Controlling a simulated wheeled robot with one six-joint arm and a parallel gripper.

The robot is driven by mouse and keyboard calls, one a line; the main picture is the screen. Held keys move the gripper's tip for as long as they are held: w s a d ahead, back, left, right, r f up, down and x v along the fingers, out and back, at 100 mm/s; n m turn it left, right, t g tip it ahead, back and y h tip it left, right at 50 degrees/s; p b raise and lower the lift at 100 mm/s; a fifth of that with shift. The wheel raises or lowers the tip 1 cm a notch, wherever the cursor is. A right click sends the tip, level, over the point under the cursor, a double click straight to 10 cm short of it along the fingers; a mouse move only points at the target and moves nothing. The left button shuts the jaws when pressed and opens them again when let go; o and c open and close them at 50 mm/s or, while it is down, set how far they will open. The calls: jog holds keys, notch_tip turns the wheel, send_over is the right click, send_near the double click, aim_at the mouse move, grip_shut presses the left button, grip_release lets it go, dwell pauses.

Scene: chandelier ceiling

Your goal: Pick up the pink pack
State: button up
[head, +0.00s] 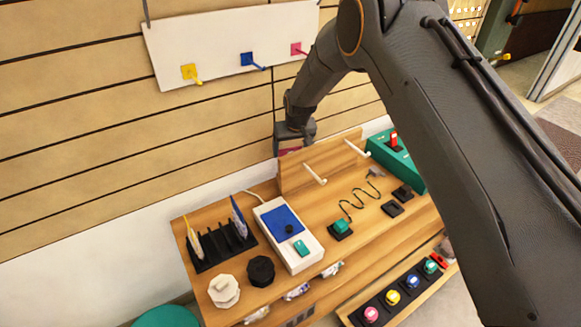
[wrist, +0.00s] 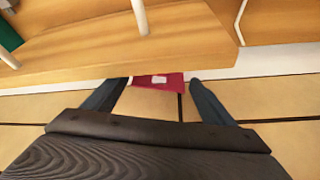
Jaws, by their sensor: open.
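The pink pack (wrist: 170,84) shows in the wrist view as a deep pink shape with a small white patch, partly cut off by the edge of a wooden board. My gripper (wrist: 158,88) is open, with one dark finger on each side of the pack and gaps visible at both sides. In the head view my gripper (head: 294,136) is at the wall behind the upright wooden board. A small pinkish patch (head: 290,144) shows there below it; most of the pack is hidden by the gripper and board.
The upright board (head: 325,163) has white pegs sticking out. The wooden bench (head: 365,232) carries a white box with a blue panel (head: 290,236), a black rack (head: 219,246), round knobs and a green case (head: 392,157). A white hook panel (head: 220,47) hangs on the wall.

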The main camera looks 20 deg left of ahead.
jog(key=shift+x, duration=1.6)
